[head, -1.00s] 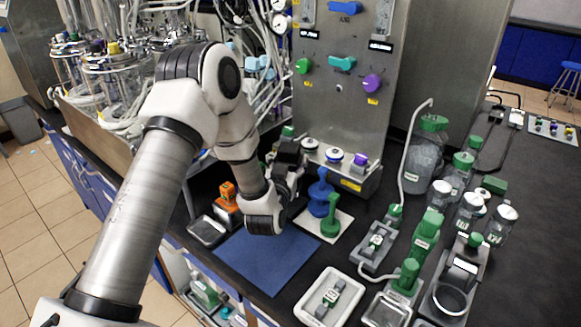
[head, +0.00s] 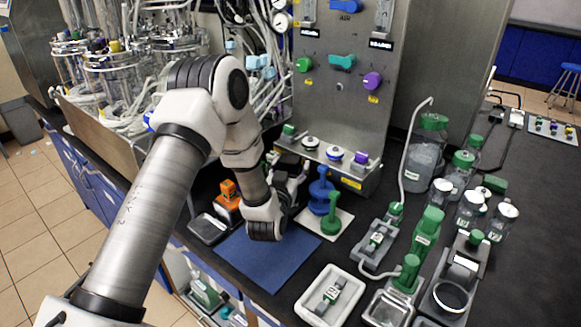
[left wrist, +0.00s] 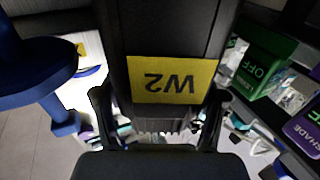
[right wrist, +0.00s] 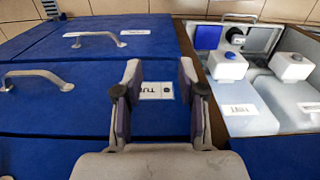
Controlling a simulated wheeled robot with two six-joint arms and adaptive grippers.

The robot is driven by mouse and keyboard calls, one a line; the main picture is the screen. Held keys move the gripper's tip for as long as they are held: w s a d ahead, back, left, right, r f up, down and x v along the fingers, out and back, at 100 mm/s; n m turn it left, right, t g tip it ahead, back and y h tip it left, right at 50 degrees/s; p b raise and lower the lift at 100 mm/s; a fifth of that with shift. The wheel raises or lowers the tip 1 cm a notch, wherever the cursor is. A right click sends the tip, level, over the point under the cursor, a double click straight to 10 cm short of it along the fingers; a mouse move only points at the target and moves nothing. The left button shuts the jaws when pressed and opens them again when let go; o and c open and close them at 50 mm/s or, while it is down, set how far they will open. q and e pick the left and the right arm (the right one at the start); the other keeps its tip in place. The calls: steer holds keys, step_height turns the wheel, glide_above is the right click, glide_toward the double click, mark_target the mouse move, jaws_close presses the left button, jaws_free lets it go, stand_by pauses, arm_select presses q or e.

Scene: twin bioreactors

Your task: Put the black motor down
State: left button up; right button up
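The black motor (left wrist: 170,35) fills the top middle of the left wrist view, with a yellow label whose text appears upside down. My left gripper (left wrist: 160,112) has a finger on each side of the motor and looks shut on it. In the head view the left gripper (head: 293,178) is behind the blue mat, left of the blue stand. The motor is mostly hidden there by my wrist. I cannot tell whether its underside touches anything. My right gripper (right wrist: 160,92) is open and empty in front of blue drawers.
A blue mat (head: 262,262) lies in front. An orange device (head: 229,192) stands left. A blue stand (head: 319,190) and green stand (head: 331,217) are close on the right. A steel panel (head: 343,95) rises behind. Bottles and trays crowd the right side.

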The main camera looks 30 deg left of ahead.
arm_select(q)
steer(key=shift+s+f, duration=0.2)
steer(key=shift+f, duration=0.35)
steer(key=shift+d, duration=0.1)
steer(key=shift+r+p, duration=0.55)
steer(key=shift+p, duration=0.05)
steer(key=v, duration=0.4)
steer(key=b+v, duration=0.1)
steer(key=v, duration=0.2)
steer(key=b+v, duration=0.1)
steer(key=v, duration=0.3)
steer(key=shift+s+d+r, duration=0.1)
steer(key=shift+s+r, duration=0.2)
